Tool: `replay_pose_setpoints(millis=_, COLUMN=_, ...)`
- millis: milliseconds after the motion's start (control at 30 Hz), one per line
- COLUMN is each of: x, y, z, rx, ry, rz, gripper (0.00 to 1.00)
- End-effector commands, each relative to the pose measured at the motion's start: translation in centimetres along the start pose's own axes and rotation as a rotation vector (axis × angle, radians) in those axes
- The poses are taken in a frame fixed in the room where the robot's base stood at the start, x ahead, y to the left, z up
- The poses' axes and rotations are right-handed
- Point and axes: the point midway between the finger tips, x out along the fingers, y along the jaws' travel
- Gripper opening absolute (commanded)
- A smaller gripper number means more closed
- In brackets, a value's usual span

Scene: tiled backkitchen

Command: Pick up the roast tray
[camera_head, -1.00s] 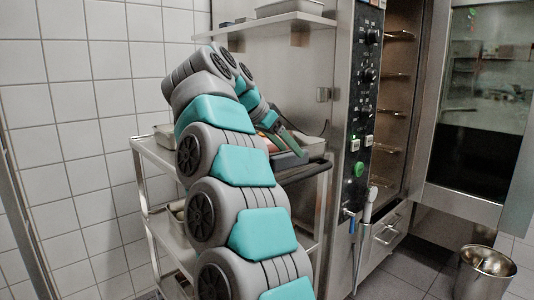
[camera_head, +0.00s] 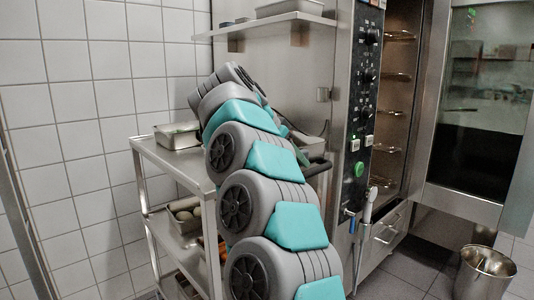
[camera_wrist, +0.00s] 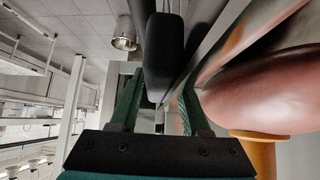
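In the wrist view, a large pinkish-brown roast (camera_wrist: 265,95) is close on the right, with an orange piece (camera_wrist: 258,150) below it. A black handle-like bar (camera_wrist: 165,50) runs down between the two green fingers of my gripper (camera_wrist: 160,80). The fingers stand apart on either side of it, and I see no clear grip on it. In the head view, a dark curved handle or rim (camera_head: 318,169), likely the roast tray's, shows right of my arm on the trolley. My arm hides my gripper and most of the tray there.
The steel trolley (camera_head: 150,150) stands by the tiled wall, with a metal pan (camera_head: 178,135) on top and a filled pan (camera_head: 185,214) below. A shelf (camera_head: 262,27) hangs above. The oven (camera_head: 340,120) stands right, its door (camera_head: 475,110) open. A bucket (camera_head: 483,272) is on the floor.

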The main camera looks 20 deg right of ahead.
Motion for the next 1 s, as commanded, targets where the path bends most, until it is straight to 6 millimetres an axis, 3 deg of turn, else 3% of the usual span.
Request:
replay_pose_setpoints(millis=33, x=0.0, y=0.0, z=0.0, rx=0.0, ry=0.0, rz=0.0, gripper=0.4)
replay_pose_setpoints(millis=400, x=0.0, y=0.01, z=-0.02, rx=0.0, ry=0.0, rz=0.0, gripper=0.0)
replay_pose_setpoints(millis=1000, x=0.0, y=0.01, z=-0.02, rx=0.0, ry=0.0, rz=0.0, gripper=0.0)
